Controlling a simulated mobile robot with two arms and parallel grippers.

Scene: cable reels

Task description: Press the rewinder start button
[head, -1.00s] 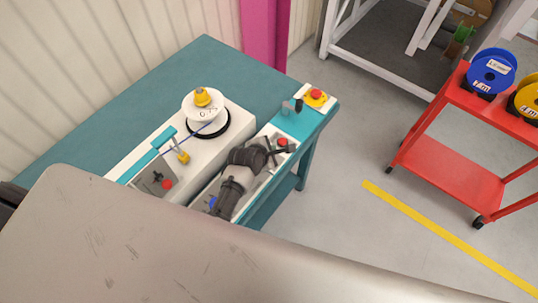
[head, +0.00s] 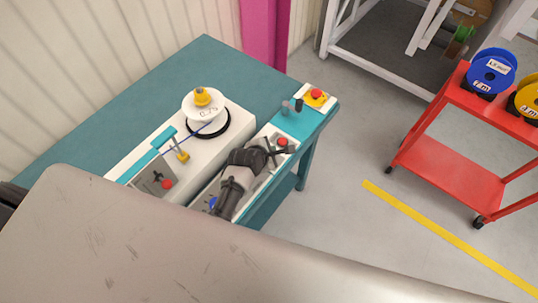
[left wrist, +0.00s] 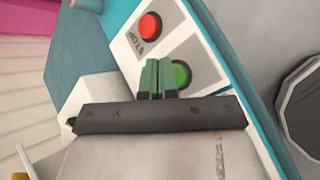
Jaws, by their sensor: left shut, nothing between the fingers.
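The rewinder's control panel shows in the left wrist view with a green button (left wrist: 181,75) and a red button (left wrist: 149,26) marked STOP. My left gripper (left wrist: 160,78) is shut and empty, its green fingertips beside the green button and partly overlapping it in that view. I cannot tell whether they touch it. In the head view my left gripper (head: 276,152) is over the panel, just below the red stop button (head: 282,142); the green button is hidden there. The rewinder (head: 232,118) carries a white reel (head: 203,107) with a yellow knob. My right gripper is out of view.
A yellow box with a red mushroom button (head: 317,95) sits at the corner of the teal table (head: 205,60). A second panel with a red button (head: 166,184) is at left. A red cart (head: 450,165) with blue and yellow reels stands right.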

